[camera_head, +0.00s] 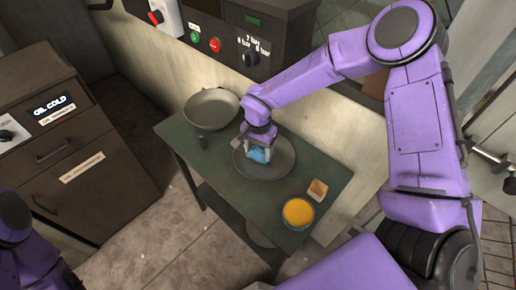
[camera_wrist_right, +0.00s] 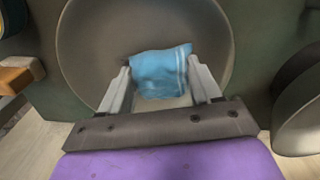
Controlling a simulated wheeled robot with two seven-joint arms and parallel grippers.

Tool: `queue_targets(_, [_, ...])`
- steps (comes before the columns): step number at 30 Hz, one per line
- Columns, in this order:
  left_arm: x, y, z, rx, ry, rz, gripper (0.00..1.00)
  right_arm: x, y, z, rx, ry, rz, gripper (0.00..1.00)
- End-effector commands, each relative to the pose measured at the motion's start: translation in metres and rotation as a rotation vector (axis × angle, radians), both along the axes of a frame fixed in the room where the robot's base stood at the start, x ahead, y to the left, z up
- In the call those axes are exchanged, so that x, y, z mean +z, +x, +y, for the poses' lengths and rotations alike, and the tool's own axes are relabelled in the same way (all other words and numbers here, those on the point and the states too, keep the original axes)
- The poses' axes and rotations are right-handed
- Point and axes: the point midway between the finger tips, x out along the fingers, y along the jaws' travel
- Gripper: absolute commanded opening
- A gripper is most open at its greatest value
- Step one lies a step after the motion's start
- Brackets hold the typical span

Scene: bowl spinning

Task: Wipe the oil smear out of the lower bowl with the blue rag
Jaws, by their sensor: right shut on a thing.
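The lower bowl (camera_head: 284,170) is wide, shallow and dark grey, and sits near the middle of the green table. It also fills the upper part of the right wrist view (camera_wrist_right: 88,45). My right gripper (camera_head: 258,148) is down over this bowl. Its fingers (camera_wrist_right: 160,76) are shut on the light-blue rag (camera_wrist_right: 160,62), which has a pale stripe near one edge. The rag (camera_head: 259,155) is at the bowl's inside surface; whether it presses on it I cannot tell. I see no distinct oil smear; the rag and gripper hide part of the bowl. My left gripper is out of view.
A second grey bowl (camera_head: 212,104) stands at the table's back left. An orange-filled container (camera_head: 298,212) and a small brown-and-tan block (camera_head: 317,189) are at the right end of the green table (camera_head: 235,194). A control panel (camera_head: 226,42) is behind, a brown cabinet (camera_head: 90,185) left.

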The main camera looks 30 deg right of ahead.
Motion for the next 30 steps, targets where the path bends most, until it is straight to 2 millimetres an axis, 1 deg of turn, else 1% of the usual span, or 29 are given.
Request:
queue_targets(23, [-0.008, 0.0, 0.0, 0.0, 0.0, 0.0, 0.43, -0.016, 0.0, 0.0, 0.0, 0.001, -0.001, 0.38])
queue_targets(26, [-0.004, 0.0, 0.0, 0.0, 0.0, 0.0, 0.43, -0.014, -0.002, -0.001, -0.001, 0.001, 0.001, 0.38])
queue_targets(30, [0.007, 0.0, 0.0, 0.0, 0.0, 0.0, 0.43, -0.01, -0.016, -0.006, -0.001, 0.002, 0.003, 0.38])
